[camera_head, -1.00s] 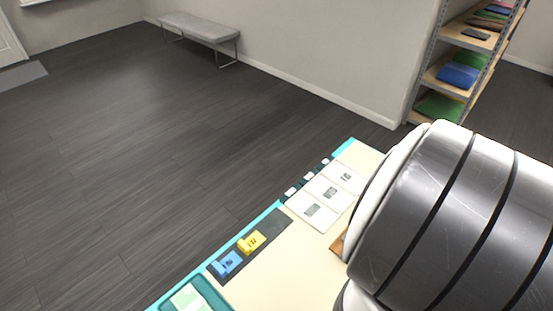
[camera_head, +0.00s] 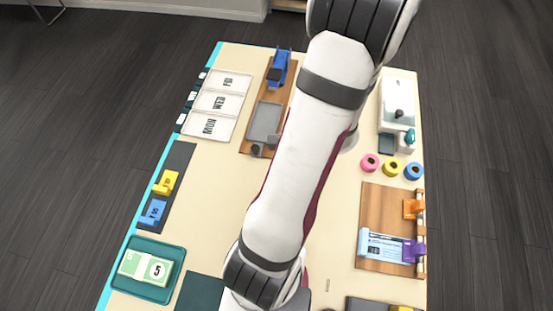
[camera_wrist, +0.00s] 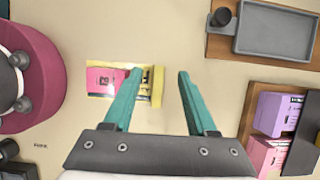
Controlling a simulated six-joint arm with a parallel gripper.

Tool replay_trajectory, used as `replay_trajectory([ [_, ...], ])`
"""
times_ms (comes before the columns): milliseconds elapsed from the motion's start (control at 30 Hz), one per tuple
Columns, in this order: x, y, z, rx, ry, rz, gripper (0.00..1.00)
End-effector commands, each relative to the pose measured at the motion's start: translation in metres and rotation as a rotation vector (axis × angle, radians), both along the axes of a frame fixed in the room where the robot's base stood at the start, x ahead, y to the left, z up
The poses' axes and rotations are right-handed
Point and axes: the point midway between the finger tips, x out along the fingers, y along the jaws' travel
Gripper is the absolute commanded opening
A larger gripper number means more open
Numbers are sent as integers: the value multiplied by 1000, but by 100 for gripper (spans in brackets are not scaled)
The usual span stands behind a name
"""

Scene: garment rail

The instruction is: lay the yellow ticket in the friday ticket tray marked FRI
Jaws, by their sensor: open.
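In the head view, the tray marked FRI (camera_head: 241,84) is the farthest of three white trays at the upper left of the table. A yellow ticket-like piece (camera_head: 165,182) stands on a dark strip beside a blue one. In the wrist view, my gripper (camera_wrist: 159,73) is open, its teal fingers apart. Below it, a yellow piece (camera_wrist: 157,86) with a pink printed card (camera_wrist: 103,81) lies on the table. The left finger overlaps this piece in the picture; I cannot tell whether they touch. My arm hides the gripper in the head view.
The WED tray (camera_head: 203,101) and MON tray (camera_head: 222,133) lie nearer than FRI. A wooden board holds a grey tray (camera_head: 266,122). Tape rolls (camera_head: 392,167) and another wooden board (camera_head: 375,205) are at the right. A green tray (camera_head: 174,251) is at the near left.

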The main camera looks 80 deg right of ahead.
Motion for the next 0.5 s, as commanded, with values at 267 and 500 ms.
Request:
replay_trajectory([
  [267,10,2,-27,1,1,1,57],
  [500,10,1,-26,-1,1,0,41],
])
